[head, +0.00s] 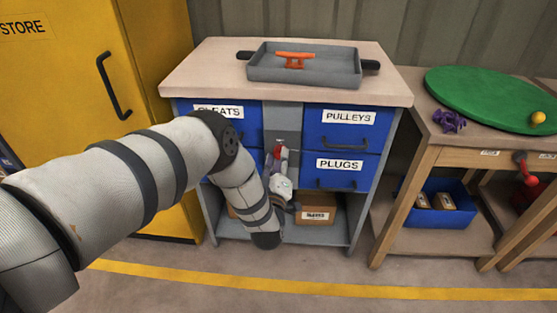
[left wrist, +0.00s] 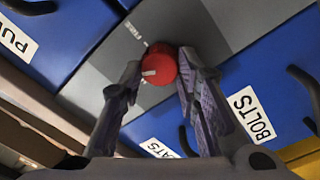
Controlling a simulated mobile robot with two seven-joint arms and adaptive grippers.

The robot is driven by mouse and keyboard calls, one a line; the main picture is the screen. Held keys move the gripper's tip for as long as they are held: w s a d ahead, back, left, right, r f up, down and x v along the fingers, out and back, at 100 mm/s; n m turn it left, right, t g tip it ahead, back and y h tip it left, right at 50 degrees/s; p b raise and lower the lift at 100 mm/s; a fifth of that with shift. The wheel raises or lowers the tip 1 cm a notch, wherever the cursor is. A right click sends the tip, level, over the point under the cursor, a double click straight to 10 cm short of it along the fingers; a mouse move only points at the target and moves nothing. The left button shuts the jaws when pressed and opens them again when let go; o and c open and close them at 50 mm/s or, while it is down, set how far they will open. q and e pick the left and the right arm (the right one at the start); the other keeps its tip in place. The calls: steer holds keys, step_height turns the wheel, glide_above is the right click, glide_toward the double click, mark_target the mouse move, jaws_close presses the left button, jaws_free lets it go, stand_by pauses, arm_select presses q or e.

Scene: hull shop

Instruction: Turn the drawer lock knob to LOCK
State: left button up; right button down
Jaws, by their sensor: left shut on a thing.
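The red lock knob (left wrist: 160,61) sits on the grey centre panel (left wrist: 98,72) of the drawer cabinet, and its round face carries a white mark. Small light lettering is on the panel beside it, too small to read surely. My left gripper (left wrist: 158,75) has its two dark fingers closed on either side of the knob. In the head view the left gripper (head: 277,157) is at the grey strip between the blue drawers, with a bit of the red knob (head: 278,142) showing above it. My right gripper is in neither view.
Blue drawers marked PULLEYS (head: 348,131) and PLUGS (head: 340,178) flank the strip, with dark handles. A grey tray (head: 300,72) with an orange cleat (head: 294,59) stands on top. A yellow cabinet (head: 75,110) is left; a wooden bench (head: 430,158) is right.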

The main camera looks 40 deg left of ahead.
arm_select(q)
steer(key=n, duration=0.5)
steer(key=shift+f+n+y, duration=0.1)
steer(key=shift+n+y, duration=0.2)
steer(key=shift+n, duration=0.1)
stand_by(0.4)
steer(key=o, duration=1.2)
steer(key=shift+c, duration=0.2)
steer(key=v, duration=1.2)
